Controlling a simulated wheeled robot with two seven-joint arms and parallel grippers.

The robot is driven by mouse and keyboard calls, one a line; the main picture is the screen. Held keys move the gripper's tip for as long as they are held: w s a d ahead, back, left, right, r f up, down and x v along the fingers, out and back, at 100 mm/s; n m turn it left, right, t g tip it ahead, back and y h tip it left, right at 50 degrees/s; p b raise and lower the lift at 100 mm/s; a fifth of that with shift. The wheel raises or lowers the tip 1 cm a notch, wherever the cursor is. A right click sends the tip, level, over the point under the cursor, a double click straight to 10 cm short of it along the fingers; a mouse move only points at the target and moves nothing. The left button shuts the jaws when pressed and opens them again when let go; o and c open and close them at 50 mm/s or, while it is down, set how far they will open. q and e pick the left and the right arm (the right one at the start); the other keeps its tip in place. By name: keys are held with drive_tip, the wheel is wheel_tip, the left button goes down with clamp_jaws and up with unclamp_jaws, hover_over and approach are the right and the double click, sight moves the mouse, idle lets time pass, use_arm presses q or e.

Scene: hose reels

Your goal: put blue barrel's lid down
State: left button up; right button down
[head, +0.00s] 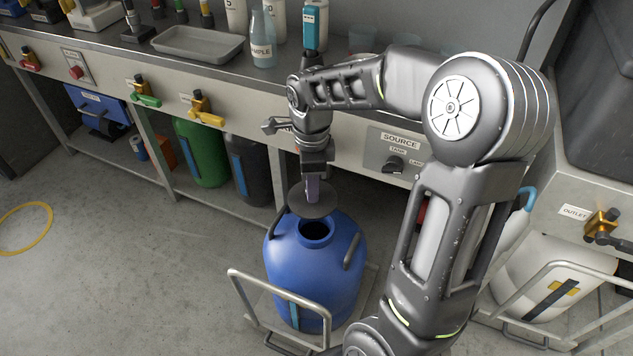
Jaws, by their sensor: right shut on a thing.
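The blue barrel (290,268) stands upright on a small cart (265,333) at the lower middle, its round neck uncovered and dark inside. My right gripper (312,190) points down above the back of the barrel's neck. It is shut on the barrel's lid (312,206), a dark grey disc held roughly level, above and just behind the opening. The lid appears apart from the neck. The gripper hides the lid's grip and the arm covers much of the right side. My left gripper is not in view.
A bench with valves and a sample bottle (263,40) runs behind. Green (200,150) and black (248,165) barrels stand beneath it. A white barrel (550,275) on a cart stands right. The floor at left is open, with a yellow hoop (48,240).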

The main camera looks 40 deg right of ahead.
drive_tip(key=w+a+r+n, duration=0.4)
drive_tip(key=w+a+n, duration=0.2)
drive_tip(key=n, duration=0.6)
drive_tip(key=w+a+r+n, duration=0.4)
drive_tip(key=w+a+n, duration=0.2)
drive_tip(key=a+n, duration=0.3)
drive_tip(key=n, duration=0.3)
drive_tip(key=shift+a+r+n, duration=0.15)
drive_tip(key=shift+r+n, duration=0.05)
drive_tip(key=shift+n, duration=0.2)
